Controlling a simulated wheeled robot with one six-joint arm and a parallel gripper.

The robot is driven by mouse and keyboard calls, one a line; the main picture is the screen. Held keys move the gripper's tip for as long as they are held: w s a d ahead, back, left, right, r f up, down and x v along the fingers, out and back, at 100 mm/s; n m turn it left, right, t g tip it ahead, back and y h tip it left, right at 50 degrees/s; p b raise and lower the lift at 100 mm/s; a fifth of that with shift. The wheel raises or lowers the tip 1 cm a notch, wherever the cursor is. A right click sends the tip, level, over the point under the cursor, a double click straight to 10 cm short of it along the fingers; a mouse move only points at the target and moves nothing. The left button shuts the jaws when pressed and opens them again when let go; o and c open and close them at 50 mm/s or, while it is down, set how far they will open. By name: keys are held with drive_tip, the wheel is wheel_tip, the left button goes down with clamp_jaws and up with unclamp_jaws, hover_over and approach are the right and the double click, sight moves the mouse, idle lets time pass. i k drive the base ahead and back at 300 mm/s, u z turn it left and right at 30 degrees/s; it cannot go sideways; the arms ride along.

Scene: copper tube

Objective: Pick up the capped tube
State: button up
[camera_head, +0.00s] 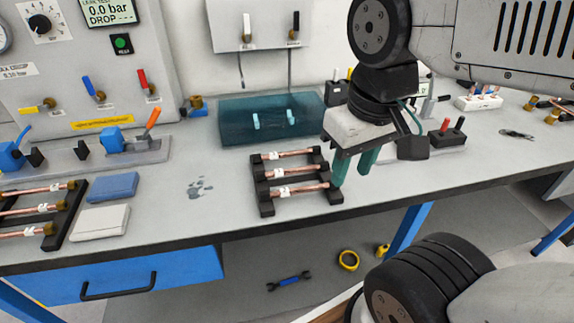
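My gripper (354,172) has two teal fingers and points down at the right end of the middle black rack (266,208). The fingers stand apart, with no tube visible between them. Three copper tubes with white labels lie across this rack: a far tube (294,153), a middle tube (292,171) and a near tube (300,189). The near finger covers or nearly meets the right tube ends; contact cannot be told. Copper tubes with brass-coloured right ends (47,229) lie in a left black rack (75,212). Which tube is the capped one is unclear.
A dark teal translucent box (235,122) stands behind the middle rack. A blue pad (113,186) and white pad (100,221) lie to its left. A plug stand (447,136) is right of my gripper. The bench front (200,250) is clear.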

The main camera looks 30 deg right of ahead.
sight(323, 166)
drive_tip(key=z, duration=2.35)
drive_tip(key=k, duration=1.4)
drive_tip(key=u, duration=1.8)
drive_tip(key=i, duration=0.5)
